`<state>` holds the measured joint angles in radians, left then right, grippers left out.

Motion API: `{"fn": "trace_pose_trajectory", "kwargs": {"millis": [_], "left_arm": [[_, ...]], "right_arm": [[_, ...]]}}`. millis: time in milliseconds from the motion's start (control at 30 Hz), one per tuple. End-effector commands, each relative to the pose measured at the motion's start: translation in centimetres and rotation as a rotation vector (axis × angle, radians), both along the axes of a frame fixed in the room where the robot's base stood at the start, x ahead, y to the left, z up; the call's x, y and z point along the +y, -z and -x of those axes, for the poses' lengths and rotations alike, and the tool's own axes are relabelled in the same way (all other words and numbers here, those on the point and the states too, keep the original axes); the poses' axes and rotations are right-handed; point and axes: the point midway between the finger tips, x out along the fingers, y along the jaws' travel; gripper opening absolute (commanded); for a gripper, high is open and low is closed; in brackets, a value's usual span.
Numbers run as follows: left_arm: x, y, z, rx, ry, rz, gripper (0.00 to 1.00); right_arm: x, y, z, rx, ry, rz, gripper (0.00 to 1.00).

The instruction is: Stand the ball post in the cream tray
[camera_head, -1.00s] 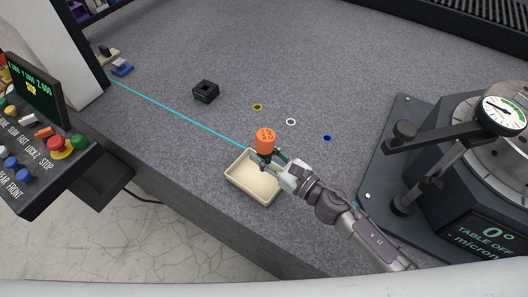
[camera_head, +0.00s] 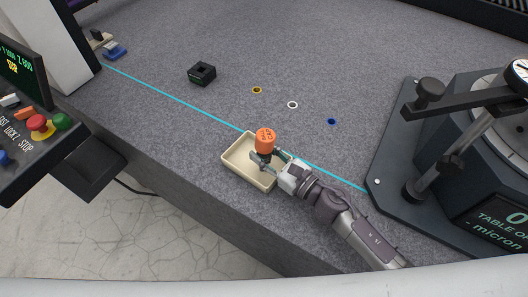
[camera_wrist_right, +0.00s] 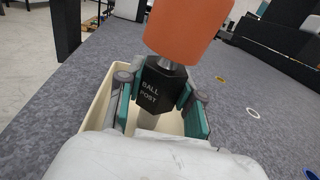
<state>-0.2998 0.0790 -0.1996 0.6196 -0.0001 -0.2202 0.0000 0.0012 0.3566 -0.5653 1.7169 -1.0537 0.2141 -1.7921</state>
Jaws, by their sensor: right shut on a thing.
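The ball post (camera_head: 265,142) has an orange cap on a dark body. In the right wrist view its black body (camera_wrist_right: 160,91) reads "BALL POST", below the orange cap. My right gripper (camera_head: 265,160) is shut on the dark body and holds the post roughly upright. The cream tray (camera_head: 237,171) is on the granite at its front edge. The post is over the right part of the tray; its foot is hidden, so I cannot tell whether it touches the floor. The tray rim (camera_wrist_right: 97,103) also shows in the right wrist view. My left gripper is not in view.
A black block (camera_head: 202,73) stands behind the tray. Yellow (camera_head: 257,90), white (camera_head: 292,105) and blue (camera_head: 332,121) rings lie on the granite. A round gauge table (camera_head: 480,150) is at the right. A control panel (camera_head: 30,125) is at the left.

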Motion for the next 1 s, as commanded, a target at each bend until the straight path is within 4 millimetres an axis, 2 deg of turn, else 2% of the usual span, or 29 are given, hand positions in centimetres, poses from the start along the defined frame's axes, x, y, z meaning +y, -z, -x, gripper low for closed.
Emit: {"fn": "trace_pose_trajectory", "kwargs": {"millis": [267, 833, 867, 1000], "left_arm": [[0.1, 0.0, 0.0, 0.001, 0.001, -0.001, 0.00], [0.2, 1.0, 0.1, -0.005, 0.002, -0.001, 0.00], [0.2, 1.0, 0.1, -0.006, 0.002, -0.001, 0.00], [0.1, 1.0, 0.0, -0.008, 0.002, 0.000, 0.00]], "right_arm": [[0.0, -0.1, 0.0, -0.003, 0.000, -0.001, 0.00], [0.0, 1.0, 0.0, -0.003, 0.000, 0.000, 0.00], [0.0, 0.9, 0.0, -0.004, 0.000, -0.001, 0.39], [0.0, 1.0, 0.0, -0.002, 0.000, -0.001, 0.62]]}}
